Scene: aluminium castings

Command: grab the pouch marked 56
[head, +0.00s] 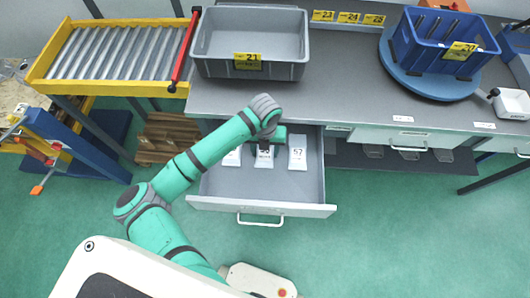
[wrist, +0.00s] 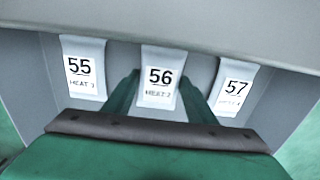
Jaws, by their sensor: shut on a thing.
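The pouch marked 56 (wrist: 160,77) is white with black print and stands in the middle of a row of three in an open drawer (head: 250,187). In the wrist view my gripper (wrist: 158,92) has its green fingers on either side of this pouch, shut on it. In the head view the pouch marked 56 (head: 264,160) is partly covered by my arm's end. The pouch marked 55 (wrist: 84,68) is to its left and the pouch marked 57 (wrist: 234,89) to its right, both apart from it.
The drawer hangs out below a grey bench (head: 340,90). On the bench are a grey bin marked 21 (head: 213,68) and a blue bin marked 20 (head: 425,58) on a round blue turntable (head: 400,77). A roller conveyor (head: 110,55) is at the left. The drawer's front part is empty.

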